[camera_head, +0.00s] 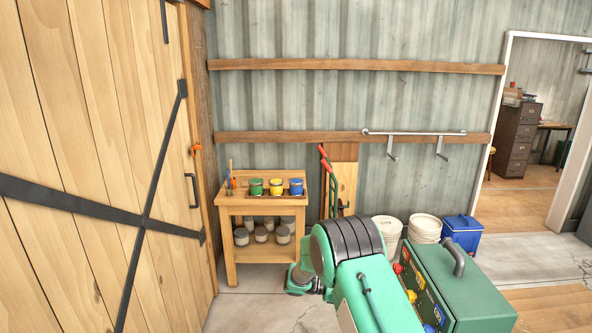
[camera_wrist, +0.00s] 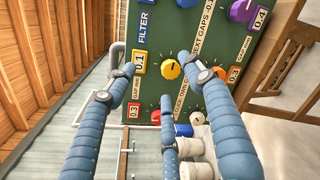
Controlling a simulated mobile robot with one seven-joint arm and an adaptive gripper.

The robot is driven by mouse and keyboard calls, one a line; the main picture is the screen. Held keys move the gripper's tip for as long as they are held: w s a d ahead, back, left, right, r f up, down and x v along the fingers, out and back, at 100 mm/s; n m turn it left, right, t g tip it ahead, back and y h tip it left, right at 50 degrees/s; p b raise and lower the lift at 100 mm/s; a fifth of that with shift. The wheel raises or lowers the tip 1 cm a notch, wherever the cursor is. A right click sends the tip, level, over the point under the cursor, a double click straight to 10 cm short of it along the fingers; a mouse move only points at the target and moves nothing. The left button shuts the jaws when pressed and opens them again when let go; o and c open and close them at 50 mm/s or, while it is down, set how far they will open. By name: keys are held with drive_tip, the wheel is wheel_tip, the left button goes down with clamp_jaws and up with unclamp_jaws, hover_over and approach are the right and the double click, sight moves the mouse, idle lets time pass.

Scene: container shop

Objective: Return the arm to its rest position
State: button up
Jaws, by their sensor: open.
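My gripper (camera_wrist: 163,76) is open in the wrist view, with three blue segmented fingers spread apart and nothing between them. Beyond the fingers is a green control box (camera_wrist: 160,30) with coloured knobs and number labels. A yellow knob (camera_wrist: 171,69) shows between the fingertips; I cannot tell whether any finger touches the box. In the head view my green arm (camera_head: 358,285) is bent low at the bottom centre, left of the green box (camera_head: 465,285) with its grey handle. My fingers do not show clearly there.
A wooden cart (camera_head: 263,207) with paint cans stands by the wall. A wooden door (camera_head: 90,180) fills the left. An open doorway is at the right.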

drive_tip(key=s+d+r+m+y+b, duration=0.2)
drive_tip(key=s+r+m+y, duration=0.45)
drive_tip(key=s+r, duration=1.25)
drive_tip(key=s+a+r+m+t+y+b, duration=0.1)
drive_tip(key=s+a+r+t+y, duration=0.1)
drive_tip(key=s, duration=1.1)
drive_tip(key=s+a+r+m+t+y+b, duration=0.1)
drive_tip(key=s+a+t+y, duration=0.3)
drive_tip(key=s, duration=0.9)
drive_tip(key=shift+s+a+r+m+t+y, duration=0.4)
drive_tip(key=shift+a+r+m+y, duration=0.25)
drive_tip(key=shift+a+y, duration=1.15)
drive_tip(key=shift+w+d, duration=0.15)
drive_tip(key=shift+d, duration=0.05)
